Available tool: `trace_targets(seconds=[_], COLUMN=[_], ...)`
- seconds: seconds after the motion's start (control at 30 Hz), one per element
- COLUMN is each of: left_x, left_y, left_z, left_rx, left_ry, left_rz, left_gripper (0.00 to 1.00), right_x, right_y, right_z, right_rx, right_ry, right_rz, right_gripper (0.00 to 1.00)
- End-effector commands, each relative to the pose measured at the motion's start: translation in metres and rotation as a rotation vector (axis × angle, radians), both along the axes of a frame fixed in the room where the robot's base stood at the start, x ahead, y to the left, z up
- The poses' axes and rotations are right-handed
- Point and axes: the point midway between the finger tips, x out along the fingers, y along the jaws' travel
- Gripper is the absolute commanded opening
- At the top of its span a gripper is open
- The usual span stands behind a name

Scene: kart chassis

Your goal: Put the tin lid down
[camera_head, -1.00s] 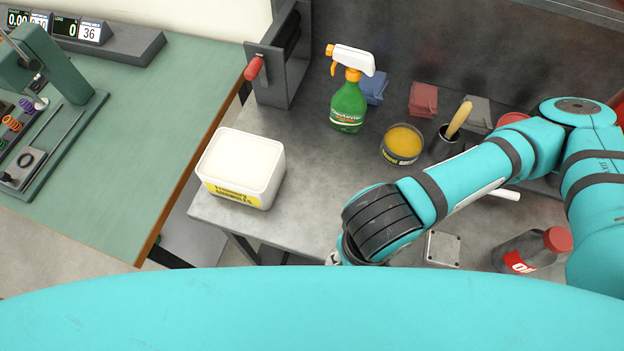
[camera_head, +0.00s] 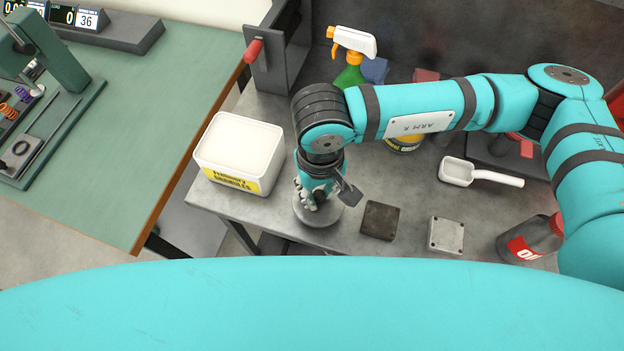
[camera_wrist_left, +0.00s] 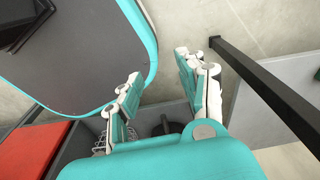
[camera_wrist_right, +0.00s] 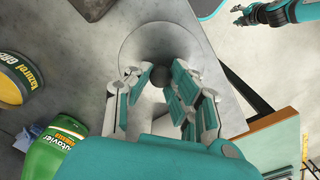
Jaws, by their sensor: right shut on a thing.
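The tin lid (camera_head: 330,213) is a grey disc near the front edge of the metal bench, right of the white tub. In the right wrist view the lid (camera_wrist_right: 135,45) is a wide round disc with a dark knob in its middle. My right gripper (camera_head: 312,200) points down and is shut on that knob. The lid looks level and low over the bench top; I cannot tell whether it touches. The open tin (camera_head: 405,145) stands farther back, mostly hidden by my right arm. My left gripper (camera_wrist_left: 160,92) is open and empty, away from the bench.
The white tub (camera_head: 240,150) stands close left of the lid. A dark square block (camera_head: 380,220) and a light metal plate (camera_head: 446,235) lie to its right. Farther right are a white scoop (camera_head: 470,174) and a dark bottle (camera_head: 525,242). A green spray bottle (camera_head: 350,77) stands behind.

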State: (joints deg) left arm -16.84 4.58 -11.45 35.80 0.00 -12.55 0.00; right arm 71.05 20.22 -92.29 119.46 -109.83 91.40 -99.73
Motion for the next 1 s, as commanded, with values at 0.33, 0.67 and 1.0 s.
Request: trace_targets(seconds=[0.33,0.67,1.0], left_x=[-0.015,-0.008,-0.005], left_y=[0.001,0.000,0.000], left_z=[0.006,0.004,0.001], left_rx=[0.002,0.001,0.000], left_ry=[0.022,0.013,0.007], left_rz=[0.000,0.000,0.000], left_gripper=[0.40,0.40,0.40], right_x=[0.025,0.025,0.025], right_y=[0.013,0.013,0.013], right_z=[-0.006,-0.038,-0.040], right_rx=[-0.002,0.000,0.000], right_ry=[0.003,0.000,0.000], right_rz=[-0.001,0.000,0.000], right_gripper=[0.10,0.10,0.26])
